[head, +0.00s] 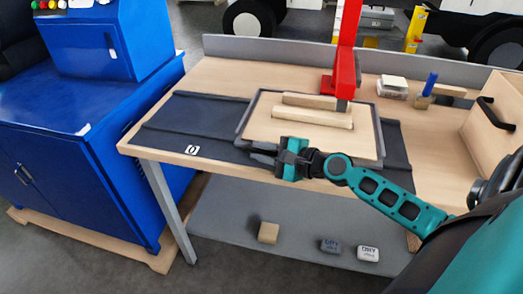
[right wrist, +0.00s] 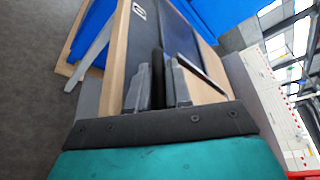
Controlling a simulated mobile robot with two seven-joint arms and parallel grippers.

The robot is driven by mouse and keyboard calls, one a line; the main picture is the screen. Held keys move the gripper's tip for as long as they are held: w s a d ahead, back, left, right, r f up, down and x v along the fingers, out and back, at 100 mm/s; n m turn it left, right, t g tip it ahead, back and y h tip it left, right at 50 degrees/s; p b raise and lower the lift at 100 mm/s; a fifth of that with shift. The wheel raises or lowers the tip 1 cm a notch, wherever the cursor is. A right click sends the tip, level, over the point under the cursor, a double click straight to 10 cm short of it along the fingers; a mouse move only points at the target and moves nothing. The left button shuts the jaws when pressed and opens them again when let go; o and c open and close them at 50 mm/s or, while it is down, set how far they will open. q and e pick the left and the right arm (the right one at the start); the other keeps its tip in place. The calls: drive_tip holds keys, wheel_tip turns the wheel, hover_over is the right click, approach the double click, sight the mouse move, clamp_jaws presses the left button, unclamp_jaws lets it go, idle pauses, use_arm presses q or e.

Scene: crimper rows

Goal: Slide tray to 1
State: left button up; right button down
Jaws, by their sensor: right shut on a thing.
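The tray (head: 268,120) has a pale wooden floor and a dark grey rim. It lies on a dark mat with rails (head: 185,112) on the workbench, with wooden bars (head: 312,117) on it. A white mark that looks like 0 (head: 192,150) shows at the mat's front left; no mark 1 can be made out. My right gripper (head: 264,153) is at the tray's front left edge. It is shut on a dark part there, which I take to be the tray's rim or handle; the right wrist view shows a black piece between the fingers (right wrist: 160,85). My left gripper is not in view.
A red press (head: 343,75) stands behind the tray, its lower end over the tray's back. Small blocks and a blue-handled tool (head: 428,88) lie at the back right. A wooden box (head: 490,115) stands at the right. The mat left of the tray is clear.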

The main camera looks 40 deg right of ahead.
idle(0.4)
drive_tip(key=c, duration=1.1)
unclamp_jaws()
drive_tip(key=shift+s, duration=0.15)
drive_tip(key=b+v, duration=0.2)
drive_tip(key=v, duration=1)
drive_tip(key=shift+s+d+r, duration=0.1)
drive_tip(key=shift+s+d, duration=0.05)
drive_tip(key=shift+s, duration=0.2)
